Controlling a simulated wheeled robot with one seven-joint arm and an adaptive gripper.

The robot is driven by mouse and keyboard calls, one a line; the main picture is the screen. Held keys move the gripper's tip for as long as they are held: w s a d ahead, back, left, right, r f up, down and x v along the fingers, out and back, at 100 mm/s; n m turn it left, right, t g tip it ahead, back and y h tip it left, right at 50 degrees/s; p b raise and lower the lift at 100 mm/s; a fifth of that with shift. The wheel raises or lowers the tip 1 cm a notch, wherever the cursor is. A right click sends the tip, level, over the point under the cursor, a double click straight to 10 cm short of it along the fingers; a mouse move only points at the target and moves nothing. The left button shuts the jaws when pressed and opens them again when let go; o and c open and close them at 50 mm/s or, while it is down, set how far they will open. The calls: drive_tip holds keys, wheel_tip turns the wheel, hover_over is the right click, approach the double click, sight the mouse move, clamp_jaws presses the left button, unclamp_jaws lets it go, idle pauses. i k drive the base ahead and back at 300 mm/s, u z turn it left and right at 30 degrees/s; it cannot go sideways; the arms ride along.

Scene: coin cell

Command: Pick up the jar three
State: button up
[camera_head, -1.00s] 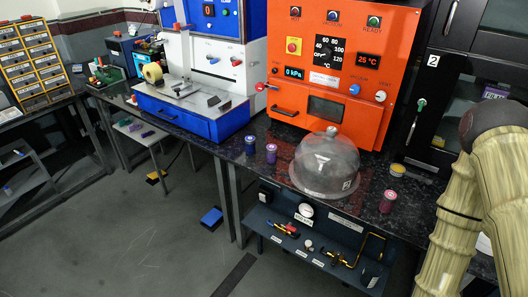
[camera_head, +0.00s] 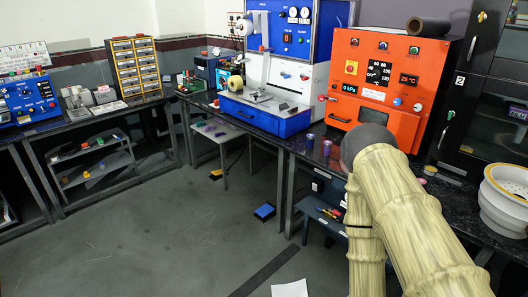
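Two small dark jars stand on the black counter in front of the orange machine: a blue-purple jar (camera_head: 309,141) and a redder jar (camera_head: 327,148) to its right. A pinkish jar top (camera_head: 422,181) shows at the right edge of my arm, mostly hidden behind it. A small yellowish round thing (camera_head: 430,170) lies just behind that. I cannot read any number on the jars, so I cannot tell which is jar three. My pale sleeved arm covers part of the counter. My gripper is out of view.
The orange machine (camera_head: 397,82) and the blue-and-white press (camera_head: 262,118) stand along the back of the counter. A white bowl-like vessel (camera_head: 505,192) is at the far right. A lower shelf (camera_head: 318,206) holds tools. The grey floor (camera_head: 190,235) at front left is mostly clear.

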sight(310, 138)
drive_tip(key=u, duration=0.7)
drive_tip(key=i, duration=0.75)
drive_tip(key=u, duration=0.45)
drive_tip(key=i, duration=1.35)
drive_tip(key=z, duration=1.15)
drive_tip(key=i, duration=0.75)
drive_tip(key=z, duration=0.85)
